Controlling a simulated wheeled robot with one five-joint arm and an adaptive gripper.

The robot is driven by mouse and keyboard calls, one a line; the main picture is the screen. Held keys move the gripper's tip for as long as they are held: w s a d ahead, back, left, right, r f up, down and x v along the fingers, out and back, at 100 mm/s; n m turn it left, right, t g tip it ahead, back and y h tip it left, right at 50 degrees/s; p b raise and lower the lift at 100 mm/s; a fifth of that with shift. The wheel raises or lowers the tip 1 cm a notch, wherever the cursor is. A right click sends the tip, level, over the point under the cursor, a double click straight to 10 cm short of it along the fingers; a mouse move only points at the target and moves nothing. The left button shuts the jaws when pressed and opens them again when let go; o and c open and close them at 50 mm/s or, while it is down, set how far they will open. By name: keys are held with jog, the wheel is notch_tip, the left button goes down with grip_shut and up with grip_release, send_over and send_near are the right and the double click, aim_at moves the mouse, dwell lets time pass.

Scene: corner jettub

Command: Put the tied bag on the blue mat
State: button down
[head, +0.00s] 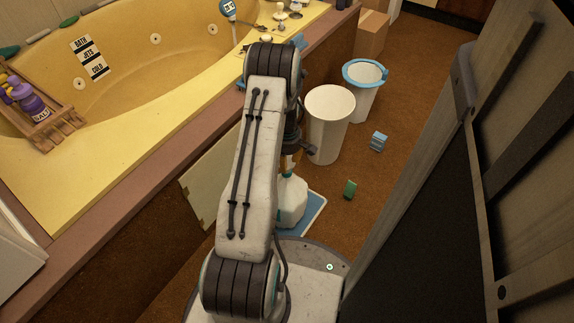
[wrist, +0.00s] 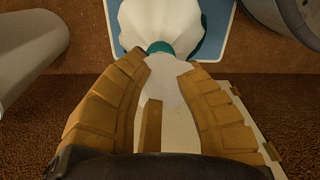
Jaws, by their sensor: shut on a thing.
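The tied bag (head: 292,203) is white with a teal tie, upright beside my arm in the head view. It also shows at the top of the wrist view (wrist: 135,18). The blue mat (head: 315,222) lies under and around the bag, and its blue surface shows beside the bag in the wrist view (wrist: 217,22). I cannot tell whether the bag's bottom touches the mat. My gripper (wrist: 165,66), with ribbed tan fingers, is shut on the bag's gathered neck above the tie. In the head view my arm hides most of the gripper.
A tall white bin (head: 328,128) and a blue-rimmed bin (head: 364,96) stand beyond the mat. A small blue object (head: 379,142) and a green one (head: 350,188) lie on the brown floor. The yellow tub (head: 130,120) is left; a dark panel (head: 430,220) borders the right.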

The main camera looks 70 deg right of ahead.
jog(key=shift+f, duration=0.3)
jog(key=c, duration=1.1)
grip_release()
notch_tip(320, 180, up, 12)
jog(key=p, duration=0.4)
jog(key=shift+r, duration=0.1)
